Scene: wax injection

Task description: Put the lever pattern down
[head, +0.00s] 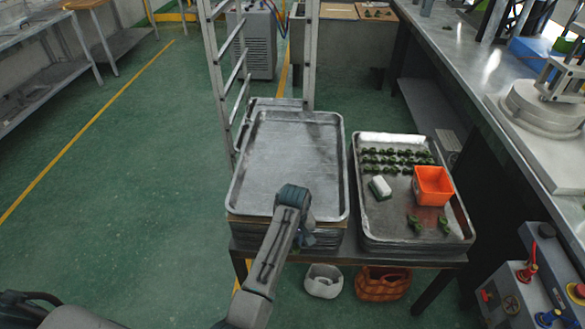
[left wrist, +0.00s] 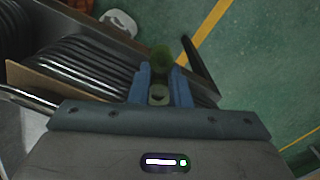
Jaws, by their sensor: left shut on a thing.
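My left gripper (head: 293,196) appears over the near part of the empty metal tray (head: 290,150) on top of the left stack. In the left wrist view, its blue fingers (left wrist: 161,84) are shut on a dark green lever pattern (left wrist: 161,57), whose rounded end sticks out past the fingertips. The head view hides this pattern behind the gripper. Several similar green patterns (head: 398,157) lie in rows at the back of the right tray (head: 374,223), with a few more near its front right. My right gripper is not in view.
The right tray also holds an orange box (head: 432,185) and a white and green block (head: 380,187). A metal rack (head: 228,85) stands behind the left stack. A workbench (head: 470,80) runs along the right. A white container (head: 323,281) and an orange-brown basket (head: 383,284) sit below.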

